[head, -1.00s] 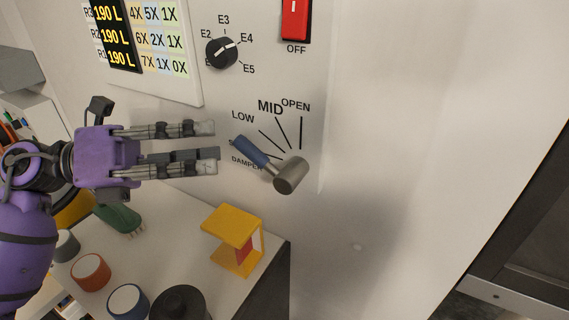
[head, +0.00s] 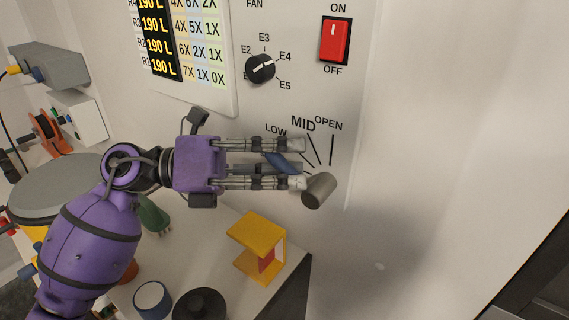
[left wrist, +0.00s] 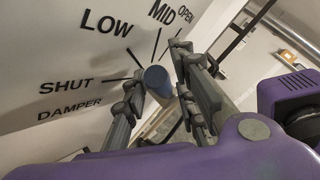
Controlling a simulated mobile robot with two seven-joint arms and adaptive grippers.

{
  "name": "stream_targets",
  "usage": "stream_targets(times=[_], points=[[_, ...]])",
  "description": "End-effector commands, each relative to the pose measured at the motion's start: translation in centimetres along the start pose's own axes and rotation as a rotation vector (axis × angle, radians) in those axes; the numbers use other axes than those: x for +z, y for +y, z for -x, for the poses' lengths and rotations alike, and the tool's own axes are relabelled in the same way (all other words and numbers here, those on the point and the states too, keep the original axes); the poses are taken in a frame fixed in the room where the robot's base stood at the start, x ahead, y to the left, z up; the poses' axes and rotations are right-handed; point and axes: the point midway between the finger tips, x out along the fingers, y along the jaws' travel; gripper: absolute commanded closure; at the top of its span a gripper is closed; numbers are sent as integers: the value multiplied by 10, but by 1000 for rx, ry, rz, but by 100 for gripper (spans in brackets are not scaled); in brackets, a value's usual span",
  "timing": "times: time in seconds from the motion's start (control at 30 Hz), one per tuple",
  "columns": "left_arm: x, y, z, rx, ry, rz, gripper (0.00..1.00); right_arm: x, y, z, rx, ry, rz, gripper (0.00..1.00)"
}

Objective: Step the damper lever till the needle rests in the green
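The damper lever has a grey metal hub (head: 319,190) on the white panel and a blue handle (head: 279,162) slanting up and left from it, on the LOW side of MID. My left gripper (head: 298,164) is open, with its two fingers above and below the handle. In the left wrist view the blue handle end (left wrist: 158,80) lies between the spread fingers (left wrist: 160,75); I cannot tell whether either finger touches it. That view also shows the SHUT, LOW, MID and OPEN marks. No needle or green zone is in view. My right gripper is not in view.
Above the lever are a black rotary knob (head: 260,68) and a red ON/OFF switch (head: 336,40). Below, a yellow bracket-shaped object (head: 257,232) and a dark round lidded item (head: 199,305) stand on the bench. The panel right of the lever is clear.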

Motion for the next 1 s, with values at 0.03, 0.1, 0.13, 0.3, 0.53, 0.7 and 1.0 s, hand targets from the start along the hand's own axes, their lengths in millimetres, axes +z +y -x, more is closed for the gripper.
stream_targets(times=[0.03, 0.1, 0.13, 0.3, 0.53, 0.7, 1.0], points=[[0, 0, 0, 0, 0, 0, 74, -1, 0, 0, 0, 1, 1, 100], [0, 0, 0, 0, 0, 0, 81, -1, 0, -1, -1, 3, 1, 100], [0, 0, 0, 0, 0, 0, 85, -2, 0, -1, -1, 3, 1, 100], [0, 0, 0, 1, 0, 0, 100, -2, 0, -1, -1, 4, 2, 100], [0, 0, 1, 2, 1, -1, 100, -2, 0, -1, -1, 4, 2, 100], [2, -2, 0, 18, 15, -18, 100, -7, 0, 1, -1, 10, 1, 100], [7, -14, -4, 114, 109, -121, 100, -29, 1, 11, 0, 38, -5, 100]])
